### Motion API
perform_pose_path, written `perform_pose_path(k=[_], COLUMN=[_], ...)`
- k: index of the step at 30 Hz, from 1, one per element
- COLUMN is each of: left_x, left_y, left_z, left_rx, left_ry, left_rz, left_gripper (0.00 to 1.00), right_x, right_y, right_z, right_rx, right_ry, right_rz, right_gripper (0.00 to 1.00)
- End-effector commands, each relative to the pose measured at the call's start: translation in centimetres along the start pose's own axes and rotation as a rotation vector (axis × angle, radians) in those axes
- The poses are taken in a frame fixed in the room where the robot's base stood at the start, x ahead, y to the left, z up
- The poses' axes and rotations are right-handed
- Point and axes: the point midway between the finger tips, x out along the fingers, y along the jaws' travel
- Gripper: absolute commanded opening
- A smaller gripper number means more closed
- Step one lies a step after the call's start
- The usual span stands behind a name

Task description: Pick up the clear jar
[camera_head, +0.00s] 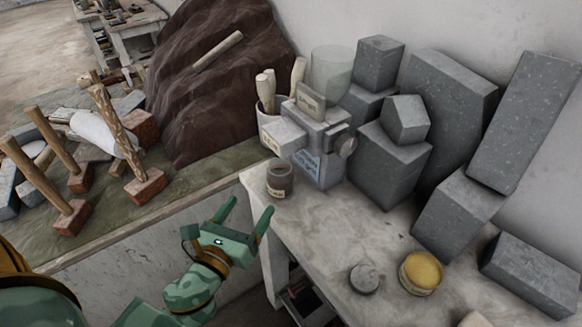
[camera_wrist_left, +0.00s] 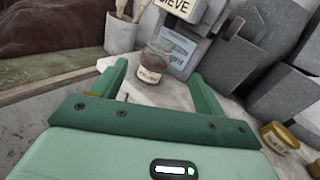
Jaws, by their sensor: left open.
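A small clear glass jar (camera_head: 279,180) with a pale label and dark brown contents stands upright near the left corner of the worktable. In the left wrist view the jar (camera_wrist_left: 154,63) shows between and beyond my fingertips. My left gripper (camera_head: 249,207) is open and empty, just off the table's left edge, in front of the jar and apart from it. Its two fingers also frame the left wrist view (camera_wrist_left: 158,80). My right gripper is in neither view.
A grey boxy device (camera_head: 318,150) stands close behind the jar, beside a pot of tools (camera_head: 268,128). A larger clear cylinder (camera_head: 331,68) is behind them. Grey stone blocks (camera_head: 392,160) fill the right. A yellow-topped tin (camera_head: 421,272) and a dark lidded tin (camera_head: 364,278) sit nearer the front.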

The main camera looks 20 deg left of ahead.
Motion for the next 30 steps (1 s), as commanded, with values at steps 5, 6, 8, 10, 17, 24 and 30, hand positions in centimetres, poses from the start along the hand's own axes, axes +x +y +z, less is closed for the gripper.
perform_pose_path(k=[5,6,8,10,17,24,30], left_x=[0.2,0.5,1.4,2.9,8.5,11.2,14.0], left_y=[-0.1,-0.2,-0.2,-0.2,-0.2,-0.2,0.0], left_z=[-0.1,0.0,0.1,0.3,0.1,-0.2,-0.8], left_rx=[0.139,0.151,0.160,0.160,0.157,0.155,0.152], left_ry=[0.000,-0.001,-0.002,-0.003,-0.001,0.002,0.000], left_rz=[-0.007,-0.007,-0.008,-0.007,-0.006,-0.006,-0.004], left_gripper=[0.72,0.72,0.72,0.72,0.72,0.72,0.72], right_x=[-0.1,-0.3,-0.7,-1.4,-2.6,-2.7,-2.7], right_y=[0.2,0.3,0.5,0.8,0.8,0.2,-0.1], right_z=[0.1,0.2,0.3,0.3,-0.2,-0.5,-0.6], right_rx=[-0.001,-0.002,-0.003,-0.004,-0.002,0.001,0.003], right_ry=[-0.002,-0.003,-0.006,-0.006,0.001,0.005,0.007], right_rz=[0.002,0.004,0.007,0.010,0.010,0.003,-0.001], right_gripper=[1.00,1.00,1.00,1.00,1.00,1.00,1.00])
